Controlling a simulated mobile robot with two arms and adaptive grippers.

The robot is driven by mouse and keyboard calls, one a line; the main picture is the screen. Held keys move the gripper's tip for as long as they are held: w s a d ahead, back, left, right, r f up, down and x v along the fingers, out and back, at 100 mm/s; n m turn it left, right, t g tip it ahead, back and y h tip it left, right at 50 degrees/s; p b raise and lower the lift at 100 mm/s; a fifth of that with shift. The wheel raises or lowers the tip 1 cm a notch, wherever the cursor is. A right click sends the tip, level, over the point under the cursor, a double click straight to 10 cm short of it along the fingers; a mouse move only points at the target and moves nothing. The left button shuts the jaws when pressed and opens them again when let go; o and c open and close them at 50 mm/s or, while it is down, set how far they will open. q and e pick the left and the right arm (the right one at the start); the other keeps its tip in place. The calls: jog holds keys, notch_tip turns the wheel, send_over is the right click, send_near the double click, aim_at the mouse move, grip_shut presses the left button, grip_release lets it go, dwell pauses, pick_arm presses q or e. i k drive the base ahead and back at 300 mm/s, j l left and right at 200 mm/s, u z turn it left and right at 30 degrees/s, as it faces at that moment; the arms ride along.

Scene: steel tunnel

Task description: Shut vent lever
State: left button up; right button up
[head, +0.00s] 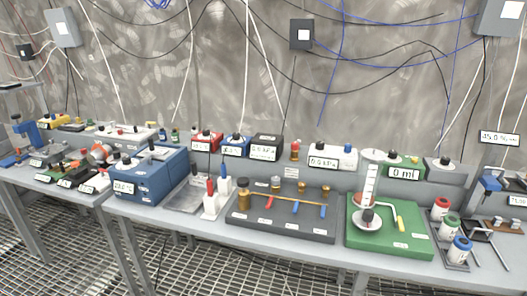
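Several levers show on the bench, and their labels are too small to read, so I cannot tell which is the vent lever. A dark board (270,229) at the middle carries a brass pipe with a red lever (269,203), a blue lever (295,209) and another blue lever (323,211), all hanging down toward the front. To its right, a green board (372,238) holds a white scaled column (370,184) over a round dish and a yellow lever (400,222). Neither of my grippers is in view.
A long grey bench (320,250) runs across the view. Left of the dark board stand a red and white bottle (211,200) and a blue box (150,180). Capped canisters (459,250) stand at the right. Cables hang along the back wall. Metal grating covers the floor.

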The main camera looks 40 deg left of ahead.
aim_at(270, 203)
jog(key=u, duration=1.3)
